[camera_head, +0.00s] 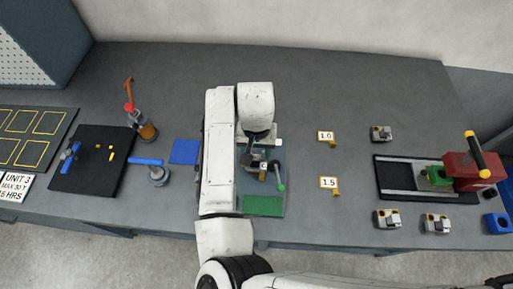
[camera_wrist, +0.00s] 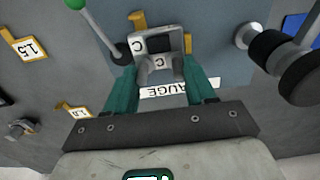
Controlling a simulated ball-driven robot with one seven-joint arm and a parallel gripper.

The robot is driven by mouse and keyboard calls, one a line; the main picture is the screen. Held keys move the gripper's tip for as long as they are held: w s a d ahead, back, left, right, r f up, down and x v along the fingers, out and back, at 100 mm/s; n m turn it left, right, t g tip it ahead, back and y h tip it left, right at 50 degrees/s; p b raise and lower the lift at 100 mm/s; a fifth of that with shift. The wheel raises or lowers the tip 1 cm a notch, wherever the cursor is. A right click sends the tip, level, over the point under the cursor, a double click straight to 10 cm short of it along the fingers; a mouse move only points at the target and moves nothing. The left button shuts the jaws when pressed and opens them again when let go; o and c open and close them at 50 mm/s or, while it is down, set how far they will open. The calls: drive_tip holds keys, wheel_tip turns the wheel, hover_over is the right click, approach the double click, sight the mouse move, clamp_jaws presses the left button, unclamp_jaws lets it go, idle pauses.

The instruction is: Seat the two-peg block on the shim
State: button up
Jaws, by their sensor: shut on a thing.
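My gripper (camera_wrist: 160,72), with teal fingers, is shut on a grey block (camera_wrist: 158,42) marked with the letter C. Two rounded grey pegs seem to show on its near side, between the fingers. A small brass piece (camera_wrist: 137,19), likely the shim, shows just beyond the block; whether they touch cannot be told. In the head view the brass piece (camera_head: 262,175) is on the blue-grey gauge plate (camera_head: 274,187), just in front of my gripper (camera_head: 257,163). My wrist hides most of the block there. A white GAUGE label (camera_wrist: 170,91) lies below the fingers.
Brass pieces lie by the 1.0 label (camera_head: 326,135) and 1.5 label (camera_head: 329,183). Left stands a blue-handled post (camera_head: 158,173).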

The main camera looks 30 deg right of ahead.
drive_tip(key=shift+f, duration=0.8)
idle(0.8)
drive_tip(key=o, duration=1.5)
drive_tip(key=shift+r+p, duration=0.5)
drive_tip(key=shift+r, duration=3)
